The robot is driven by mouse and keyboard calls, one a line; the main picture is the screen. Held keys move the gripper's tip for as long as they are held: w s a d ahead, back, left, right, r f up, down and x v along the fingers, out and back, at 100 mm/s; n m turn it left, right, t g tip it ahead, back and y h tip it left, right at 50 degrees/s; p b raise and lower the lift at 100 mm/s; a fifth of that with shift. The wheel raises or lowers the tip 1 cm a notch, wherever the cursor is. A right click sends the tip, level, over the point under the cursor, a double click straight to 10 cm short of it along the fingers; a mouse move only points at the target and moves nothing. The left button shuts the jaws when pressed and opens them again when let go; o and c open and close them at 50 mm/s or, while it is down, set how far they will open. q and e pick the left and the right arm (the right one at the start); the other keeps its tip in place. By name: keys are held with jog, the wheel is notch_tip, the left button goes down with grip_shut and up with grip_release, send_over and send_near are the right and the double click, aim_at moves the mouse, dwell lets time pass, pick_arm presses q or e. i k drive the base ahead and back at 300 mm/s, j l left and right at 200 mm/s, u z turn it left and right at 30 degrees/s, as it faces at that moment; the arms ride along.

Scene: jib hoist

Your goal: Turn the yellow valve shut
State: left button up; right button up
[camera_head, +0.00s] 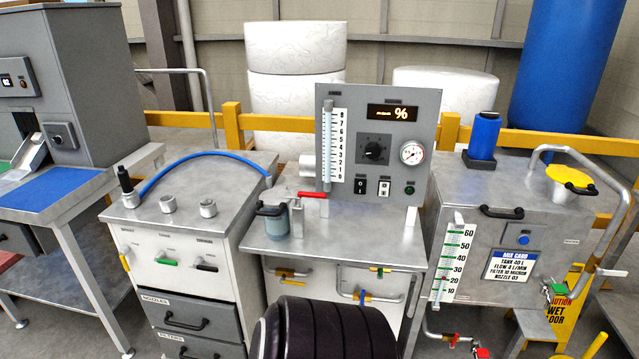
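Several yellow handles are in view, and I cannot tell which is the yellow valve. One yellow lever (125,262) is on the front of the left white cabinet, beside a green lever (167,262) and a black lever (206,267); it hangs tilted. Whether any is open or shut is too small to tell. Neither of my grippers is in view.
A grey gauge panel (422,118) stands on the middle bench (390,242), with a red-handled clamp or valve (312,195) in front. A dark ribbed rounded form (330,330) covers the bottom centre. A tank unit with a yellow cap (568,174) and a wet-floor sign (567,300) are right.

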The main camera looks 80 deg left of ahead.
aim_at(296, 284)
jog(key=j+u, duration=0.1)
jog(key=u, duration=1.9)
jog(key=i+j+u, duration=0.25)
jog(key=j, duration=0.25)
jog(key=i+j+u, duration=0.3)
jog(key=i+j, duration=0.15)
